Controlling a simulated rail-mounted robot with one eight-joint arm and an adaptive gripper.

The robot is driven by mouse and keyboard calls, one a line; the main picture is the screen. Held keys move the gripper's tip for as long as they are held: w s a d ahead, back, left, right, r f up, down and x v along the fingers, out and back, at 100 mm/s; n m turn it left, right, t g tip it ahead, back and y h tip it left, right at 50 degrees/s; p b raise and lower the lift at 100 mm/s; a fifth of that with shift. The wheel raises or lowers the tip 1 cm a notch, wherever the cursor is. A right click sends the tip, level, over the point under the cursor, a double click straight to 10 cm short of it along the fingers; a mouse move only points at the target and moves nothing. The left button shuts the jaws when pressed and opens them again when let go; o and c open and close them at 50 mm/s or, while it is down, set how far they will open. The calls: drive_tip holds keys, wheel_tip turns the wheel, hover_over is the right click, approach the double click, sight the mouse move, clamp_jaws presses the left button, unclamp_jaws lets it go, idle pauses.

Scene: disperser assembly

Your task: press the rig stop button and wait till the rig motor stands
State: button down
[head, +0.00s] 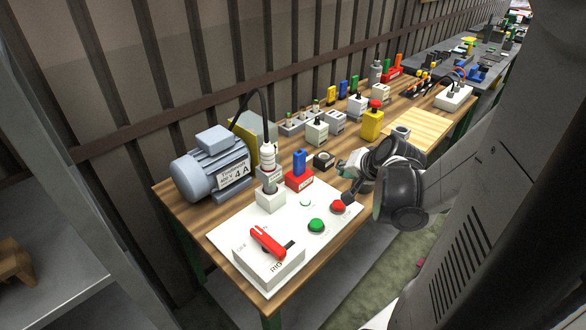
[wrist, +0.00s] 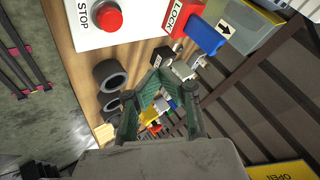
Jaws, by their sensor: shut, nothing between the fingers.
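The red stop button (head: 338,207) sits at the right of the white rig panel (head: 225,232). In the wrist view the red button (wrist: 107,17) shows at the top, beside the word STOP. The rig motor (head: 211,166) is a blue-grey cylinder marked 4A at the left of the bench; I cannot tell whether it turns. My gripper (head: 348,197) is close to the red button in the head view, and I cannot tell whether it touches. In the wrist view my gripper (wrist: 160,82) has its fingers shut and empty, with the button off to their upper left.
A green button (head: 317,226) and a box with a red lever (head: 268,242) are on the panel. A red lock block (head: 299,180) with a blue top stands behind it. A yellow block with a red knob (head: 373,120) and several small boxes stand farther back. A barred wall runs behind the bench.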

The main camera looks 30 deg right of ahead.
sight(337, 201)
drive_tip(key=shift+f, duration=0.1)
wheel_tip(337, 201, down, 9)
drive_tip(key=b, duration=0.7)
drive_tip(key=shift+b, duration=0.3)
idle(1.0)
drive_tip(key=shift+f+b, duration=0.25)
drive_tip(key=shift+b, duration=0.2)
drive_tip(key=shift+f+b, duration=0.85)
idle(1.1)
drive_tip(key=shift+r, duration=0.1)
drive_tip(key=shift+r+p, duration=1.1)
drive_tip(key=shift+r, duration=0.1)
drive_tip(key=shift+r, duration=0.1)
drive_tip(key=shift+r+p, duration=2)
drive_tip(key=shift+r, duration=0.45)
